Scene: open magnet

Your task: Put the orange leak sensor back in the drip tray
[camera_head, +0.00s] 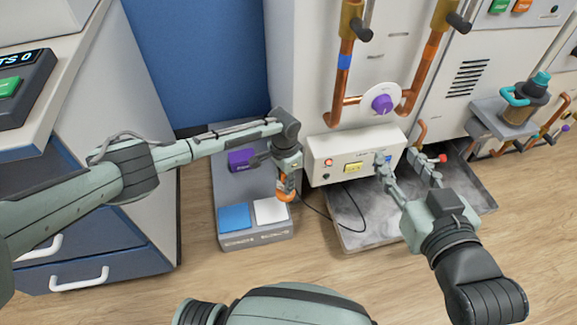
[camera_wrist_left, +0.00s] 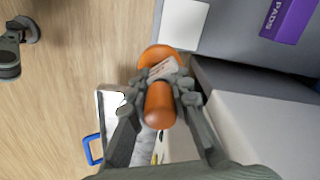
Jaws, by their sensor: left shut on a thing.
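The orange leak sensor (camera_head: 286,197) is in my left gripper (camera_head: 287,182), hanging above the grey bench with the blue and white pads. In the left wrist view the sensor (camera_wrist_left: 160,104) sits between the two fingers of my left gripper (camera_wrist_left: 160,88), which are shut on it. Its wider round end shows beyond the fingertips. The grey drip tray (camera_head: 352,238) lies on the floor to the right, under the cream control box, with a wet-looking bottom. My right gripper (camera_head: 404,170) is over the tray, fingers apart, seemingly empty. It hides part of the tray.
The low grey bench (camera_head: 262,236) carries a blue pad (camera_head: 234,217), a white pad (camera_head: 271,210) and a purple box (camera_head: 241,159). The cream control box (camera_head: 335,165) juts out above the tray's back. A black cable (camera_head: 318,212) runs between bench and tray. Wooden floor is clear in front.

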